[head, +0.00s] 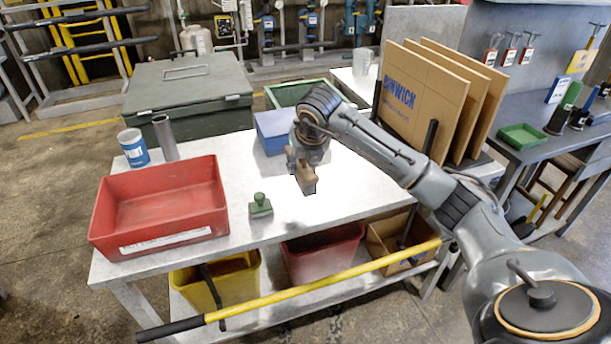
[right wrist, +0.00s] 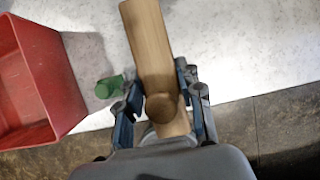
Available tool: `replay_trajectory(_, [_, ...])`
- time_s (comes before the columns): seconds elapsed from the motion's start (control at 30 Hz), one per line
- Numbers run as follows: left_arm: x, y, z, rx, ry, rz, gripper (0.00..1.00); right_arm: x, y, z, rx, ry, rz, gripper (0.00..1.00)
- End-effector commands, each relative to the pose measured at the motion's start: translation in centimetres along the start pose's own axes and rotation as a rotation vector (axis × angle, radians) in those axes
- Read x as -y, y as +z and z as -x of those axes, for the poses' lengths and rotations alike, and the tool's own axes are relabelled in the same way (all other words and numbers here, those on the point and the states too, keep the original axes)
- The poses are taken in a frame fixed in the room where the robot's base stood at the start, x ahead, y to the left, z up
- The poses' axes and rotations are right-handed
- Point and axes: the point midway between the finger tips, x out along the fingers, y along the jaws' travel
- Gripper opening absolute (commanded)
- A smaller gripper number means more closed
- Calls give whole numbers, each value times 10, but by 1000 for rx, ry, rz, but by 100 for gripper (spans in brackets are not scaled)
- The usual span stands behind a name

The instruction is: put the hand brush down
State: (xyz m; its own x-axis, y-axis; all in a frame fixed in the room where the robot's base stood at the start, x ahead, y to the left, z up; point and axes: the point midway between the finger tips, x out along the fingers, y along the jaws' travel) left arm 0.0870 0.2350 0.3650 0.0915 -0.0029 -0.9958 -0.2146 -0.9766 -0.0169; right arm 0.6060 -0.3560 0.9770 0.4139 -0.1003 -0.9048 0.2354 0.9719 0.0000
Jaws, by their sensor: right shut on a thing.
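The hand brush (head: 306,180) is a light wooden piece held in my right gripper (head: 303,158) above the white table (head: 235,188). In the right wrist view the brush (right wrist: 150,50) is a long wooden block with a rounded knob, between the two fingers of the right gripper (right wrist: 162,100). The fingers are shut on it. Its far end points over the table top, and its near end lies over the table's front edge. I cannot tell whether its underside touches the table. My left gripper is not in view.
A green knobbed tool (head: 261,206) stands left of the brush, with a red bin (head: 160,205) beyond it. A blue box (head: 273,130) is behind. A yellow bar (head: 300,296) runs along the table's front. The table right of the brush is clear.

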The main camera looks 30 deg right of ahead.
Motion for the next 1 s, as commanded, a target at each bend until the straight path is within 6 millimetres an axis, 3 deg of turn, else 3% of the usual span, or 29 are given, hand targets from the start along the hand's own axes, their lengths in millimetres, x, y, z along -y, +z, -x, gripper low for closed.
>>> replay_trajectory(0.13, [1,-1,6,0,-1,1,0,11,4,-29,-3,0,-1,7])
replay_trajectory(0.4, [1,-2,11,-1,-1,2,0,19,8,-54,-3,0,0,7])
replay_trajectory(0.53, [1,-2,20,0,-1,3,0,18,-2,-70,-4,2,1,7])
replay_trajectory(0.93, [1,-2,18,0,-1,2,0,18,-5,-80,1,2,2,7])
replay_trajectory(0.97, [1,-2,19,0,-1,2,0,18,-5,-80,0,2,2,42])
replay_trajectory(1.0, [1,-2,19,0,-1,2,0,18,-5,-79,0,2,2,51])
